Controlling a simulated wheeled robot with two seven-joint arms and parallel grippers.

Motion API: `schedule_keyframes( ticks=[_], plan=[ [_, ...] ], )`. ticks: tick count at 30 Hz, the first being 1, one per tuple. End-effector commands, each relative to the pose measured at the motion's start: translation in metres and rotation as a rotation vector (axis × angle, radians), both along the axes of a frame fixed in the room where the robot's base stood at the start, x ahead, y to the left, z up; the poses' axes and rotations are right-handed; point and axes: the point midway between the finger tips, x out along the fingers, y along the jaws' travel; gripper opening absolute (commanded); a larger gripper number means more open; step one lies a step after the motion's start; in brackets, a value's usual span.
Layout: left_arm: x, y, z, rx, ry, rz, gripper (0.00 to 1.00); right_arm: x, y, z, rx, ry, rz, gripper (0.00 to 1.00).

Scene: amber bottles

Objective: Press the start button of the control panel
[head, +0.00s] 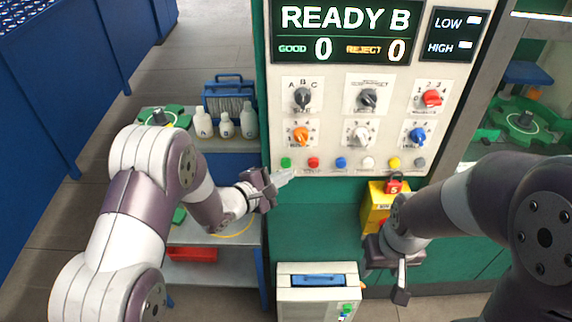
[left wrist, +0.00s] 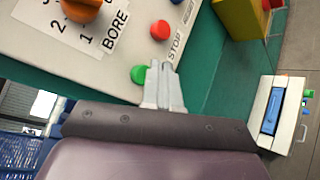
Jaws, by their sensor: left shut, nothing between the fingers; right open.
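The control panel (head: 330,140) carries a row of coloured buttons along its lower edge. The green button (head: 286,162) is leftmost, with a red button (head: 313,162) to its right. My left gripper (head: 287,177) is shut and empty, its fingertips just below the green button. In the left wrist view the shut fingers (left wrist: 163,72) lie beside the green button (left wrist: 138,74); I cannot tell if they touch the panel. The red button (left wrist: 160,30) there is labelled STOP; the green button's label is hidden. My right gripper (head: 388,282) is open and empty, low before the cabinet.
The panel screen (head: 345,32) reads READY B. Several knobs sit above the buttons. A white box (head: 318,298) stands lower down. White bottles (head: 226,124) stand on a side bench to the left.

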Motion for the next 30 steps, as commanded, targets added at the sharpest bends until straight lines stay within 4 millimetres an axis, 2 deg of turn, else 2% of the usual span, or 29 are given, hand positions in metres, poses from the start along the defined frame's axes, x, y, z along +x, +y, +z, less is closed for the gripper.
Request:
schedule_keyframes(
  ticks=[10, 30],
  plan=[
    [0.008, 0.000, 0.000, 0.001, 0.001, -0.001, 0.00, 0.000, 0.000, 0.004, 0.000, 0.000, 0.000, 0.53],
    [0.012, 0.000, 0.000, 0.000, 0.000, 0.000, 0.00, 0.000, 0.000, 0.005, 0.000, 0.000, 0.000, 0.53]
  ],
)
